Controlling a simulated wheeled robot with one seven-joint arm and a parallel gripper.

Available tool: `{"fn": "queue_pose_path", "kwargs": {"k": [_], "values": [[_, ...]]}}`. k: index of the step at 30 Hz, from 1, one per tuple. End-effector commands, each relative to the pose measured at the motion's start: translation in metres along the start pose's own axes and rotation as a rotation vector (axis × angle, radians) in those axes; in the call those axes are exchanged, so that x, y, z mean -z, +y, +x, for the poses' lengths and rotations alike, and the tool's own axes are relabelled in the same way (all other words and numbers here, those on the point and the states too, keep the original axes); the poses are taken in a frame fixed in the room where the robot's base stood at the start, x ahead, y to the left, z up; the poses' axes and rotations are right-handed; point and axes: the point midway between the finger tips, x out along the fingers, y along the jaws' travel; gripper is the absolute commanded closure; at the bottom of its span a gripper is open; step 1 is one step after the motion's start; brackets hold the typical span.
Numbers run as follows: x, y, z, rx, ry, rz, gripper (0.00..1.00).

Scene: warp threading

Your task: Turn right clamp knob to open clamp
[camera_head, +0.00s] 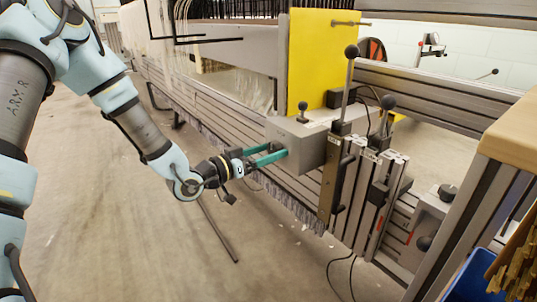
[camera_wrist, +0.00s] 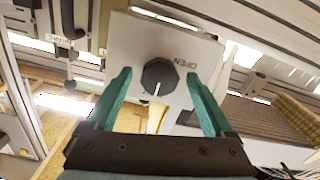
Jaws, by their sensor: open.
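The clamp knob (camera_wrist: 160,77) is dark, round and ridged, with a white pointer line. In the wrist view it sits on the face of a light grey clamp box, with the word OPEN printed to its right. The grey clamp box (camera_head: 310,146) also shows in the head view, beside the tall yellow panel. My gripper (camera_head: 279,151) has teal fingers and points at the box's left face. In the wrist view its open fingers stand either side of the knob, with visible gaps; contact is not seen. The knob is hidden in the head view.
A ball-topped lever (camera_head: 350,52) and a shorter ball knob (camera_head: 302,106) rise near the box. Metal rails (camera_head: 215,90) run along the machine. A wooden-edged surface (camera_head: 510,130) is at the right. The floor (camera_head: 100,220) at the left is largely clear.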

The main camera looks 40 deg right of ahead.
Motion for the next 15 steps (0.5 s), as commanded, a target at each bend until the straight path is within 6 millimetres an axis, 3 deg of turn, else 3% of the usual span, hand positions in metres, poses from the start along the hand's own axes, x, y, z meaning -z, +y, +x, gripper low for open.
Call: {"fn": "queue_pose_path", "kwargs": {"k": [7,15], "values": [[0.0002,-0.0001,0.0005,0.0,0.0,0.0,0.13],[0.0001,-0.0001,0.0003,0.0,0.0,0.0,0.43]]}}
